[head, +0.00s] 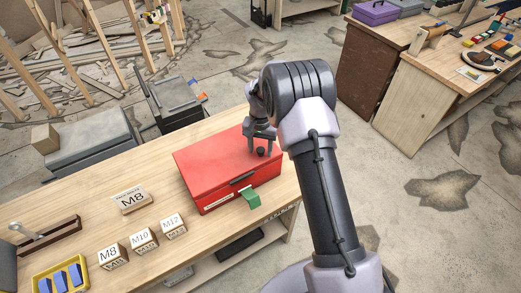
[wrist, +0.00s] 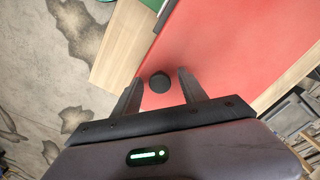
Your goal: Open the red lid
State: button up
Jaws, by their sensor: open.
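A red box with a flat red lid (head: 207,158) sits on the wooden workbench, and the lid looks shut. A round black knob (head: 261,152) stands on the lid toward its right side. A dark handle (head: 242,179) is on the box's front. My gripper (head: 260,144) is over the lid with its fingers pointing down at the knob. In the wrist view the red lid (wrist: 220,50) fills much of the picture. The knob (wrist: 160,82) lies between the tips of my open gripper (wrist: 158,85), with a gap on both sides. I cannot tell the height of the fingertips.
A green piece (head: 249,199) is at the box's front right. Wooden blocks marked M8 (head: 112,256), M10 (head: 144,240) and M12 (head: 173,226) stand on the workbench (head: 75,205) to the left. A yellow tray (head: 37,284) holds blue pieces.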

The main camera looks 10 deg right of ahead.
jog(key=shift+f, duration=0.45)
grip_shut()
dwell(1.1)
